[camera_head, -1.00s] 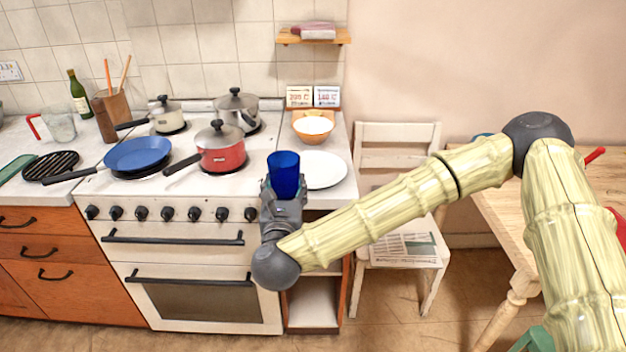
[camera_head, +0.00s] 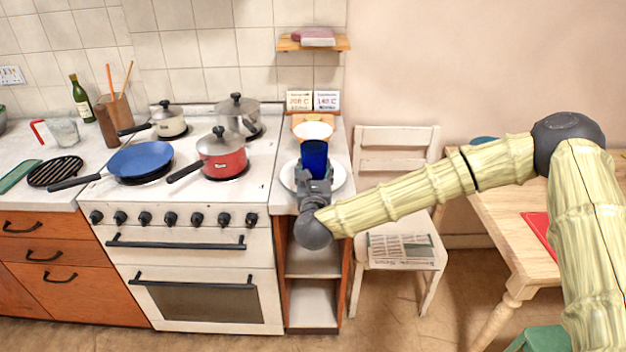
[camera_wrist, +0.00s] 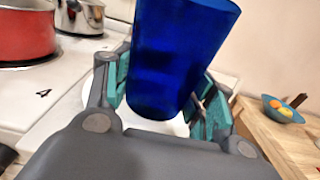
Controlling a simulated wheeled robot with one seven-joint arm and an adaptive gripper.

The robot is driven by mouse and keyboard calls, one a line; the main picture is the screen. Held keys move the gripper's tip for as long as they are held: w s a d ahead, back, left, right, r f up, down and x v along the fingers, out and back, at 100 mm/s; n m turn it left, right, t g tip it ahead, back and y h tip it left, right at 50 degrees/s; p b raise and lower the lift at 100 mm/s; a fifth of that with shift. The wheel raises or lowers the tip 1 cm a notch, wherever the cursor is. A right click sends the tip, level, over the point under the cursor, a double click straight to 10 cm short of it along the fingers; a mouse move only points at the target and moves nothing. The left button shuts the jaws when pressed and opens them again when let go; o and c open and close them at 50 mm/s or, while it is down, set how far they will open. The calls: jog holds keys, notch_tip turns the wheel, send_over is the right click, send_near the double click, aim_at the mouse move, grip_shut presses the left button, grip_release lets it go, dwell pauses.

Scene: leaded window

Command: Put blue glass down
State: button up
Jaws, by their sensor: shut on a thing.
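The blue glass (camera_head: 314,158) is upright in my gripper (camera_head: 314,178), in front of or over the white plate (camera_head: 288,178) on the narrow counter right of the stove. In the wrist view the blue glass (camera_wrist: 175,60) stands between the green-padded fingers of my gripper (camera_wrist: 165,95), which are shut on it. I cannot tell the gap between the glass's base and the plate.
The red pot (camera_head: 222,158) is on the stove to the left. A white chair (camera_head: 395,230) and wooden table (camera_head: 490,205) are to the right.

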notch_tip(320, 180, down, 3)
jog(key=shift+a+f+p, duration=0.1)
jog(key=shift+a+p, duration=0.05)
jog(key=shift+p, duration=0.25)
jog(key=shift+s, duration=0.1)
jog(key=shift+f+b, duration=0.3)
jog(key=o, duration=1.3)
jog(key=shift+c, duration=0.2)
jog(key=shift+r, duration=0.15)
jog(key=shift+r+p, duration=0.2)
jog(key=shift+p, duration=0.15)
jog(key=s+b, duration=0.3)
jog(key=s, duration=0.9)
jog(key=shift+b, duration=0.3)
